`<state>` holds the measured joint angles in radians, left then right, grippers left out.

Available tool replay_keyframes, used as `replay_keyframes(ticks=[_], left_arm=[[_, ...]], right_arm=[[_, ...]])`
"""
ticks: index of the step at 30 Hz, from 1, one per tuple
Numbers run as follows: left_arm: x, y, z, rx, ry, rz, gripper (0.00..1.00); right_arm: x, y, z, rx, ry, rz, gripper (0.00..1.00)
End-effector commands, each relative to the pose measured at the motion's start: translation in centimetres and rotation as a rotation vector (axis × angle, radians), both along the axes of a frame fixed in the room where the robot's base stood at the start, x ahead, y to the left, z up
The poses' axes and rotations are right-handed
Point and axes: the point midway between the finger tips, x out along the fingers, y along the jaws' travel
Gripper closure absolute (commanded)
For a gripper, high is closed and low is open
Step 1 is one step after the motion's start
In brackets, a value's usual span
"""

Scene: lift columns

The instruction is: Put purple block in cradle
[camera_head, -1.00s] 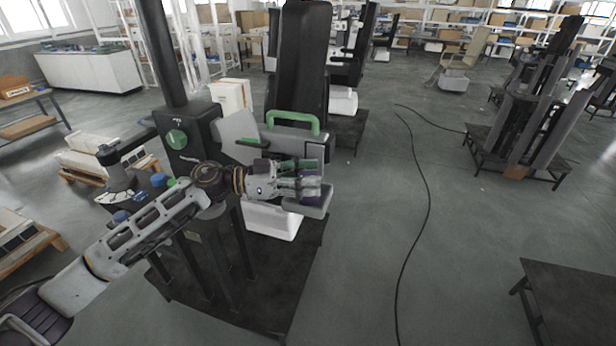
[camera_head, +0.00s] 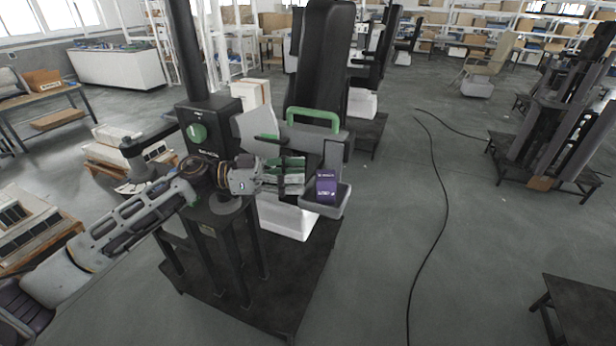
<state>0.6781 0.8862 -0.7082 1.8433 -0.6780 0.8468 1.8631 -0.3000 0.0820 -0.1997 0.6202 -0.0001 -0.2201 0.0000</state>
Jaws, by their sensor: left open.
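The purple block (camera_head: 325,188) sits upright in the grey cradle (camera_head: 340,205), a shallow tray on the side of the lift column. White lettering shows on the block's front face. My left gripper (camera_head: 303,175) is just left of the block, open, with a visible gap between its fingertips and the block. The cradle's left part is partly hidden behind the gripper. My right gripper is not in view.
A green handle (camera_head: 313,115) stands above the cradle, in front of a tall black column (camera_head: 321,60). A white bin (camera_head: 285,217) is below. A black cable (camera_head: 440,200) lies on the floor.

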Motion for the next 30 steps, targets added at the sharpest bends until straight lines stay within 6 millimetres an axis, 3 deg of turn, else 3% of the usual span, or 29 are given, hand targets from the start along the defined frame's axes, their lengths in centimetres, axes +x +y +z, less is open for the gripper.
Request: replay_keyframes(ticks=[12, 30], left_arm=[[-0.3, 4.1, 0.0, 0.000, -0.001, 0.001, 0.51], [-0.4, 4.6, 0.1, -0.001, -0.001, 0.000, 0.51]], right_arm=[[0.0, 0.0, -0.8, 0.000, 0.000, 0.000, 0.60], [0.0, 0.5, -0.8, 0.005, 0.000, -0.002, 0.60]])
